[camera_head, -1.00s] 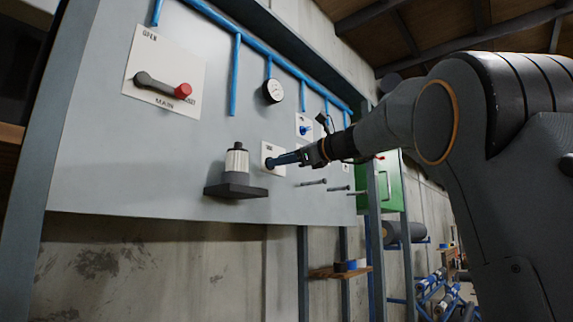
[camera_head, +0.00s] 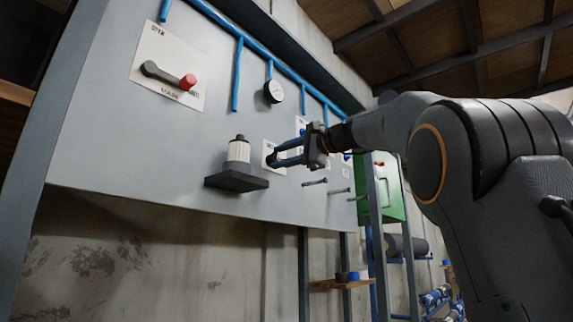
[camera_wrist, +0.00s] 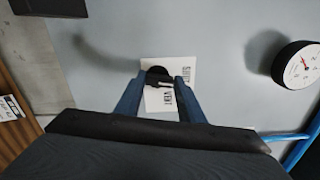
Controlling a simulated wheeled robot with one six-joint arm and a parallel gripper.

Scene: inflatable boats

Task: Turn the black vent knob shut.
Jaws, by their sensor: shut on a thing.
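The black vent knob (camera_wrist: 156,74) sits on a white plate (camera_wrist: 183,68) on the grey panel, in the wrist view. The plate reads "SHUT" and "VENT", turned sideways. My gripper (camera_wrist: 158,86) has its two blue fingers on either side of the knob and is shut on it. In the head view my gripper (camera_head: 275,159) reaches the panel from the right, with its fingertips at the small white plate (camera_head: 268,151). The fingers hide most of the knob there. Which way the knob points is hard to tell.
A grey lever with a red end (camera_head: 188,81) is on the "MAIN" plate at upper left. A white cylinder (camera_head: 238,151) stands on a dark shelf (camera_head: 237,179) left of my gripper. A gauge (camera_head: 273,91) and blue pipes (camera_head: 237,75) are above. Pegs (camera_head: 315,182) stick out at right.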

